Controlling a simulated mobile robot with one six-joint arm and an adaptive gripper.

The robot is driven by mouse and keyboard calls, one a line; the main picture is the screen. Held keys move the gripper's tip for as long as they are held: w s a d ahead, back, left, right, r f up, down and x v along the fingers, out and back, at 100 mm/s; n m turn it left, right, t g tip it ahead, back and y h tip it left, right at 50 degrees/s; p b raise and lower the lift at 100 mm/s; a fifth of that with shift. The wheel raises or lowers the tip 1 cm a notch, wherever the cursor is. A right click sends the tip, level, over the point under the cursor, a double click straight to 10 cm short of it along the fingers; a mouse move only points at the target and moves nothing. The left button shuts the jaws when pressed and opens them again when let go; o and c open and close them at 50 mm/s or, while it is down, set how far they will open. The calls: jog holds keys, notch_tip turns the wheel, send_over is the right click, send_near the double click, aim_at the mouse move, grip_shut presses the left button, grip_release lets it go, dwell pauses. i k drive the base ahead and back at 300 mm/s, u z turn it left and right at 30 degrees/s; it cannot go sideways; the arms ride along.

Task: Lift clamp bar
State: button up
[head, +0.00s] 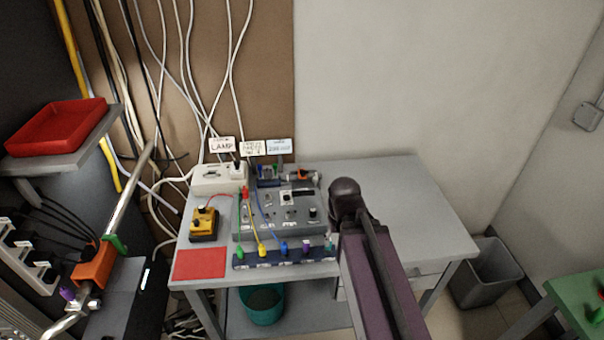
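No part is plainly marked as the clamp bar, and I cannot tell which one it is. A long dark blue bar (285,258) lies along the front of the grey control box (276,214) on the table, with several coloured plugs standing along it. At the left, a slanted metal rod (128,200) carries a green collar and an orange block (95,265). My purple arm link and its dark rounded joint reach up from the bottom, right of the box. My gripper does not show.
The grey table (405,190) is clear behind and right of my arm. A yellow switch box (205,223) and red mat (200,263) lie at its left. Cables hang behind. A red tray (60,126) sits on the left shelf. A grey bin (485,272) stands right of the table.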

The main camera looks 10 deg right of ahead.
aim_at(302, 175)
jog(key=k, duration=1.35)
jog(key=z, duration=0.65)
jog(key=i, duration=2.05)
jog(key=u, duration=0.7)
